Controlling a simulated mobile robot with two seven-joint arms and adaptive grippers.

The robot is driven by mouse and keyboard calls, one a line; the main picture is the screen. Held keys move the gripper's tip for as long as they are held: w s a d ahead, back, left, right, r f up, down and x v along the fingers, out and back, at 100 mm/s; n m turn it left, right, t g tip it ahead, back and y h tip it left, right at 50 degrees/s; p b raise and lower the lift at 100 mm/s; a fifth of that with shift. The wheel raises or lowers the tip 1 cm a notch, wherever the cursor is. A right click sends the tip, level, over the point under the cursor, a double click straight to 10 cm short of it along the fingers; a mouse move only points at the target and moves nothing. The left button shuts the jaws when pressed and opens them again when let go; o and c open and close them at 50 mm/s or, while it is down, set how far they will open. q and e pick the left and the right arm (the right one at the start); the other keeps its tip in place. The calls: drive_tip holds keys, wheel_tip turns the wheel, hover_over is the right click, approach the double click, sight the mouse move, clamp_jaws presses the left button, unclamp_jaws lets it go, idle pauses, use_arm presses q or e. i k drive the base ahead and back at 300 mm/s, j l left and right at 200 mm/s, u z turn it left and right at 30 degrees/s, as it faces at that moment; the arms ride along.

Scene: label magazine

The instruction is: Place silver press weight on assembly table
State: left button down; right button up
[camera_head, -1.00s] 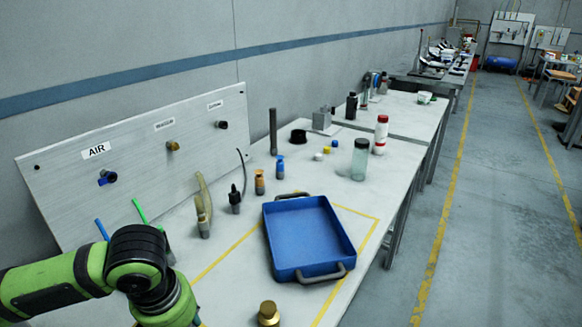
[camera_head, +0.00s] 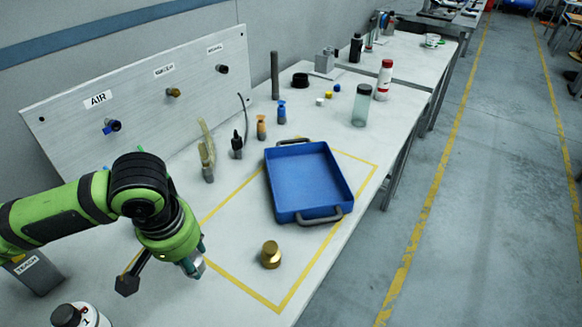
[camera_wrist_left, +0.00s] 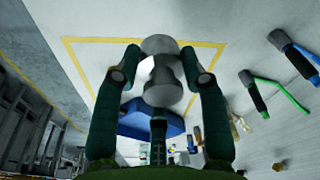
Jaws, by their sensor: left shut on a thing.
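My left gripper (camera_head: 192,257) is above the front left part of the assembly table (camera_head: 235,302), left of a brass weight (camera_head: 270,255). In the left wrist view its two dark green fingers (camera_wrist_left: 163,75) are closed around the silver press weight (camera_wrist_left: 162,88), a shiny stepped cylinder with a rounded knob. In the head view only a small silvery part shows at the fingertips. I cannot tell how far the weight is above the table. My right gripper is out of view.
A blue tray (camera_head: 308,180) lies inside the yellow tape outline, with the brass weight in front of it. A black tool (camera_head: 128,283) lies near the gripper. A black-capped bottle (camera_head: 80,316) stands front left. Bare table lies around the brass weight.

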sight(228, 235)
drive_tip(key=i+l+u, duration=0.2)
drive_tip(key=l, duration=0.25)
drive_tip(key=i+l+u, duration=0.2)
drive_tip(key=l, duration=0.25)
drive_tip(key=l+u, duration=0.25)
drive_tip(key=l, duration=0.2)
drive_tip(key=l+u, duration=0.2)
drive_tip(key=l, duration=0.3)
